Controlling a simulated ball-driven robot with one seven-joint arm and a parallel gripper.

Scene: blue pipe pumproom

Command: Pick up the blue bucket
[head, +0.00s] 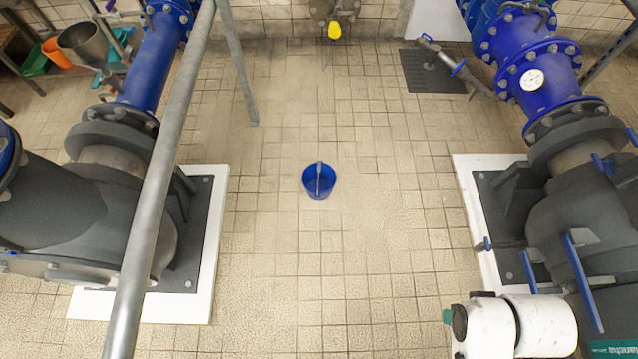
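The blue bucket (311,188) stands upright on the tiled floor, near the middle of the head view. I look down into its open top. A thin grey handle or stick crosses its opening. Nothing touches the bucket. White links of my arm show at the bottom right, well apart from the bucket. My gripper is not in view, so I cannot see its fingers.
Large pumps with blue pipes stand on white plinths at left (217,215) and right (470,200). A grey rail (165,165) runs along the left side. A dark floor grate (425,72) lies at the back right. The tiles around the bucket are clear.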

